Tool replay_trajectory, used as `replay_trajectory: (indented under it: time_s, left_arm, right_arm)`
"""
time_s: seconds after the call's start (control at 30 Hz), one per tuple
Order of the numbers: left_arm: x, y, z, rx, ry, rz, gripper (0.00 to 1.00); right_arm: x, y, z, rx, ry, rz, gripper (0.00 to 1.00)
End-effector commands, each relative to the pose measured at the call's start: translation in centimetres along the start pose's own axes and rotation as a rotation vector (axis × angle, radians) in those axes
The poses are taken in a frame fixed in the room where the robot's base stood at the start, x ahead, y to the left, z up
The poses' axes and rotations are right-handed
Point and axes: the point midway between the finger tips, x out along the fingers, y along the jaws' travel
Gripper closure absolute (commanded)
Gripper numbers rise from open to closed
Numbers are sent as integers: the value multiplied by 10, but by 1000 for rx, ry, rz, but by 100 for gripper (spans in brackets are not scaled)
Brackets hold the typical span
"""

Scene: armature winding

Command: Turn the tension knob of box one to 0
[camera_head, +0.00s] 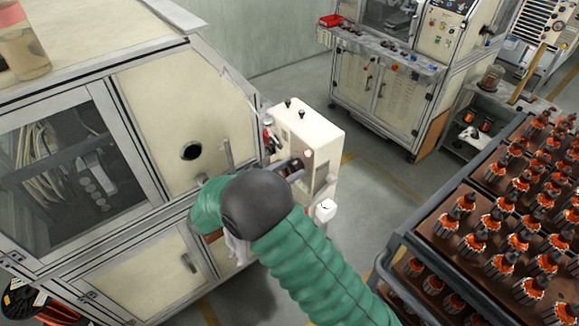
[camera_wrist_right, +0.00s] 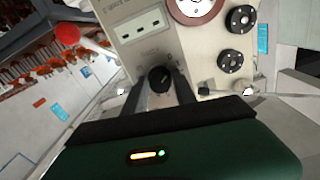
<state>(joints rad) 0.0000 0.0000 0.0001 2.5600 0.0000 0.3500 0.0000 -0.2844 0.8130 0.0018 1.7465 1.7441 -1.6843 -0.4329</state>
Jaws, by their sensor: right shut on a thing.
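A cream control box (camera_head: 318,132) stands against the right end of the large machine. Its front panel (camera_wrist_right: 150,48) fills the upper middle of the right wrist view. A small black knob (camera_wrist_right: 160,77) sits low on that panel. My right gripper (camera_wrist_right: 161,84) is shut on this knob, one finger on each side. In the head view my right gripper (camera_head: 292,169) reaches the box's front, and my green arm hides part of it. The number that the knob points to is too small to read. My left gripper is not in view.
Two more black knobs (camera_wrist_right: 240,18) (camera_wrist_right: 230,60) and a red-rimmed dial (camera_wrist_right: 198,10) sit on the panel. A rack of armatures (camera_head: 394,245) stands close at right. The large machine (camera_head: 185,95) bounds the left. Bare floor (camera_head: 375,195) lies between box and rack.

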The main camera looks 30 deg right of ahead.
Motion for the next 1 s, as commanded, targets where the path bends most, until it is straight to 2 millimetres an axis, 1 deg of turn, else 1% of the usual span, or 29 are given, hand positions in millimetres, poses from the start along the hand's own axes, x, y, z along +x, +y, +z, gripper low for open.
replay_trajectory:
  time_s: [0.1, 0.3, 0.87, 0.9, 1.0]
  left_arm:
    - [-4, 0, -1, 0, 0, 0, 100]
    - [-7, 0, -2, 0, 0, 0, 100]
    - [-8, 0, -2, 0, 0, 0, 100]
    - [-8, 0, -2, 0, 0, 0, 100]
    - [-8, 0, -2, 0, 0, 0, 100]
  right_arm:
    - [-1, 1, 3, -67, -9, -1, 100]
    - [-1, 1, 3, -133, -8, -1, 100]
    - [-1, 1, 2, -159, -5, -1, 100]
    - [-1, 1, 2, -159, -5, -1, 62]
    - [0, 1, 2, -157, -3, -1, 49]
